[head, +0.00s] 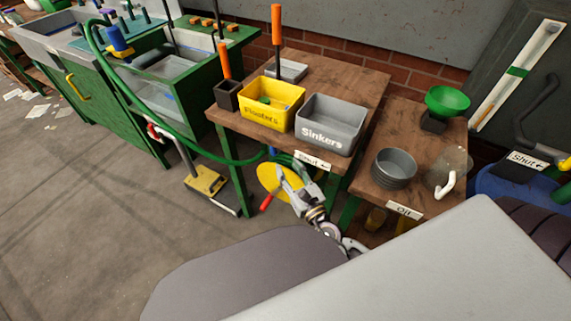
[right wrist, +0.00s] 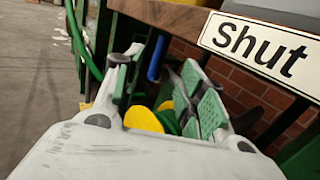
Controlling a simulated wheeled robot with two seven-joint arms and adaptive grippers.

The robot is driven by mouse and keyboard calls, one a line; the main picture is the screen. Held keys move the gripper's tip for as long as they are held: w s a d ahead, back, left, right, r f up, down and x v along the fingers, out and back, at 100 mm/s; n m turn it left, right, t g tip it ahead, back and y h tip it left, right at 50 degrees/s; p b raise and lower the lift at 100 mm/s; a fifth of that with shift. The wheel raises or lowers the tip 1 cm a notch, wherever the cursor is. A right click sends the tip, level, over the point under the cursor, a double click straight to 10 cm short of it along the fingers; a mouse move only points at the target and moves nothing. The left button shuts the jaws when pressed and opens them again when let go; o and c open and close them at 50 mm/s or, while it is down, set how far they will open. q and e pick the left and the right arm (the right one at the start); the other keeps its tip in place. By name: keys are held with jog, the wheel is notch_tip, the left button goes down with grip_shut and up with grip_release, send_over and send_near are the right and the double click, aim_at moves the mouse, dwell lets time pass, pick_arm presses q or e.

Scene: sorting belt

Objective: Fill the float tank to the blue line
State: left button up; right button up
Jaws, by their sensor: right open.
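The float tank (head: 178,75) stands at the upper left, green-framed with clear walls. Its blue line and water level are too small to make out. A green hose (head: 118,75) loops over the tank's left side, down to the floor side and across to below the workbench. A small blue handle (head: 272,152) shows under the bench edge near the "Shut" label (head: 313,161); it is also in the right wrist view (right wrist: 157,58). My right gripper (head: 297,178) is open just below that label, its fingers (right wrist: 165,85) either side of the view toward the blue handle, apart from it. My left gripper is out of view.
A yellow disc (head: 278,182) and a red grip (head: 266,203) are beside my right gripper. The workbench (head: 245,125) holds a yellow "Floaters" bin (head: 270,103) and grey "Sinkers" bin (head: 329,123). A yellow-based stand (head: 205,182) is on the floor.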

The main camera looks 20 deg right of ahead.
jog(key=shift+s, duration=0.7)
dwell(0.8)
